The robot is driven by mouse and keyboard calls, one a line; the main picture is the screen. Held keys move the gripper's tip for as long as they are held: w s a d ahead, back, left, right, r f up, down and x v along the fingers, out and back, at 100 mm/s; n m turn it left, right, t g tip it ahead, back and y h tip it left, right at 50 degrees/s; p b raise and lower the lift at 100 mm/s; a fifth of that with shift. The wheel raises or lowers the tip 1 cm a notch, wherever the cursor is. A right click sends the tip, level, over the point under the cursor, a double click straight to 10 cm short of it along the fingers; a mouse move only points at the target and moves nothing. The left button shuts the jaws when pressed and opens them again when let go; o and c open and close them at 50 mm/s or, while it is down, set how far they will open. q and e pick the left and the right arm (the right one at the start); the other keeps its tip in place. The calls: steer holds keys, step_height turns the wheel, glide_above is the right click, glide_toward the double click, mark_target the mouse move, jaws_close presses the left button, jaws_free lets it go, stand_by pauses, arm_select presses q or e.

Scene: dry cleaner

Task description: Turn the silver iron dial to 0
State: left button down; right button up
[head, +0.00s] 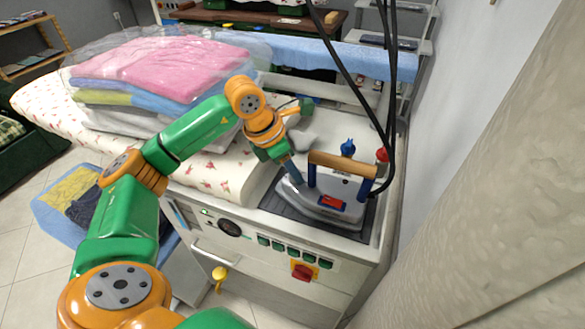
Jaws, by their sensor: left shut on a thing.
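The silver iron (322,208) rests on a dark pad (272,203) on the white ironing station, with its wooden handle (342,164) on top. A blue knob (348,148) stands behind the handle, and a red and blue patch (332,202) marks the iron's side. I cannot make out the dial or its setting. My left gripper (296,183) comes down from the upper left and is shut at the iron's left end, beside the handle's front post. The exact part between its fingertips is hidden. My right gripper is not in view.
Black cables (388,100) hang over the iron's right side. Wrapped folded laundry (160,75) lies on the patterned board (215,165) at the left. The station's front carries a red switch (303,272) and several green buttons. A bare wall (490,200) stands close on the right.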

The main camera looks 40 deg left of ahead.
arm_select(q)
steer(key=c, duration=0.5)
jaws_free()
steer(key=v, duration=0.7)
